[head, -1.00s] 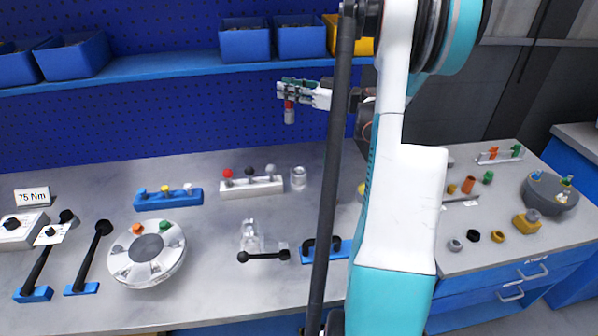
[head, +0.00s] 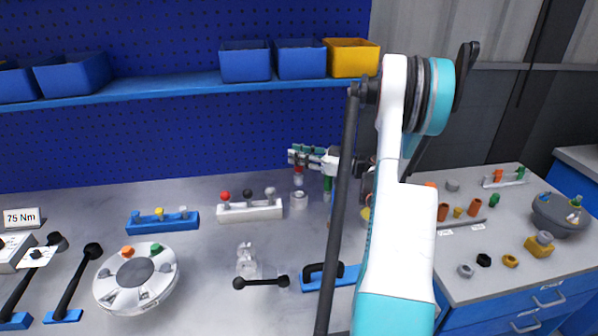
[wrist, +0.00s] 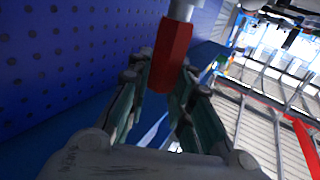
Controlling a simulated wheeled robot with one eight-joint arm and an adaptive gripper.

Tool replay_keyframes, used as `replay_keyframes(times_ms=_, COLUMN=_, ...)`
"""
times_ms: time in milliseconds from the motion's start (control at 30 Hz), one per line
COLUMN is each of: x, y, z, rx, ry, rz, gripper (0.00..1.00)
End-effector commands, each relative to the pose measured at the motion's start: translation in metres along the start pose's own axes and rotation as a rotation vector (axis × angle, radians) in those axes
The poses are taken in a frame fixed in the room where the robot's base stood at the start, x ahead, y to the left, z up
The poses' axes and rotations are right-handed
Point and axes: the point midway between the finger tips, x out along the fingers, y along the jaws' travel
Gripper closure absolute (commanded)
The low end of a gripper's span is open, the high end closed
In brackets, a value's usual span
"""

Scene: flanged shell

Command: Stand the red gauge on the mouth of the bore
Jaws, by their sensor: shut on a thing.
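The red gauge (head: 298,171) hangs upright from my gripper (head: 300,158). In the wrist view its red six-sided body (wrist: 172,55) sits between the green finger pads, with a grey metal end beyond it. My gripper is shut on it. A small silvery cylinder (head: 299,201), apparently the shell with the bore, stands on the bench directly below the gauge in the head view. The gauge's grey lower end is at or just above its top; I cannot tell whether they touch. The bore's mouth is not clearly visible.
A white block with red, black and grey knobs (head: 250,211) stands just left of the cylinder. A clear fitting (head: 247,262), a black bar handle (head: 262,282) and a blue handled base (head: 340,278) lie in front. Bins (head: 302,58) sit on the shelf above.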

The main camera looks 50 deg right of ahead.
Motion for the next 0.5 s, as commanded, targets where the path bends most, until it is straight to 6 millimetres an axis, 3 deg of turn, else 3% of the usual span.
replay_keyframes(times_ms=167, x=0.000, y=0.000, z=0.014, rx=0.000, ry=0.001, rz=0.000, gripper=1.00)
replay_keyframes(times_ms=333, x=0.000, y=0.000, z=0.039, rx=0.000, ry=0.001, rz=0.000, gripper=1.00)
replay_keyframes(times_ms=500, x=0.000, y=0.000, z=0.044, rx=0.000, ry=0.001, rz=0.000, gripper=1.00)
